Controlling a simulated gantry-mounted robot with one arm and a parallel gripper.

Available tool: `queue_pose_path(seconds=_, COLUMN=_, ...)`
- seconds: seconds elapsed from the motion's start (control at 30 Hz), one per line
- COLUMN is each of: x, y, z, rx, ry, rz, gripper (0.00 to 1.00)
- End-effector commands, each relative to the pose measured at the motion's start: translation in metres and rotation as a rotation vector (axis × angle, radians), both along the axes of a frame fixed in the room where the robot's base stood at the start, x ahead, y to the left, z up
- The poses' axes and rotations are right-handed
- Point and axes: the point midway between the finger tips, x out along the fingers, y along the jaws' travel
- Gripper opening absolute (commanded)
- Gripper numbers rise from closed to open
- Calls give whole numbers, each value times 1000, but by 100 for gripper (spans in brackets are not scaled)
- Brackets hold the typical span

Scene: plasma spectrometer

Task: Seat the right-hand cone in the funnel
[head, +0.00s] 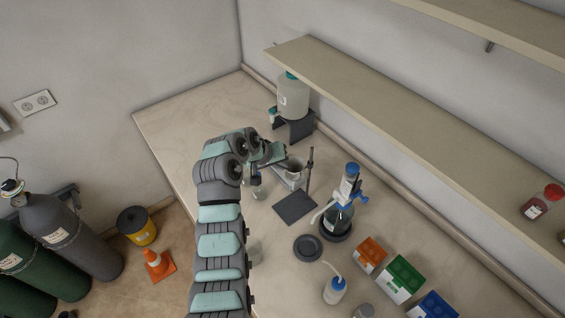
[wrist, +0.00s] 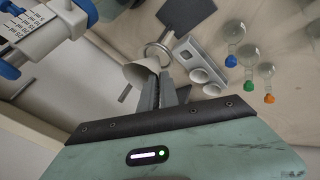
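An off-white paper cone (wrist: 141,73) is at my fingertips in the wrist view, wide and tilted. My gripper (wrist: 161,82) appears shut on its edge. In the head view, my gripper (head: 285,156) is above the bench beside the stand, with a pale cup-shaped rim (head: 295,164) at its tip. A round grey ring (wrist: 158,50) shows just beyond the held cone; I cannot make out the funnel clearly in it. A white holder (wrist: 187,52) carries two more pale cones (wrist: 201,75), (wrist: 211,89), with a bare place beside them.
The stand's rod (head: 310,165) rises from a dark base plate (head: 295,207) close to my gripper. A blue-topped dispenser bottle (head: 341,208) stands to the right. A long shelf (head: 400,115) overhangs the back.

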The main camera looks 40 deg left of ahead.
Motion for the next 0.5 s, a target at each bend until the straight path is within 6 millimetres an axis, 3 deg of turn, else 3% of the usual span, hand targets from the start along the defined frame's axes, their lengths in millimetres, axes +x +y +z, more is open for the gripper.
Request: queue_pose_path(seconds=0.5, x=0, y=0, z=-19, rx=0, ry=0, rz=0, gripper=0)
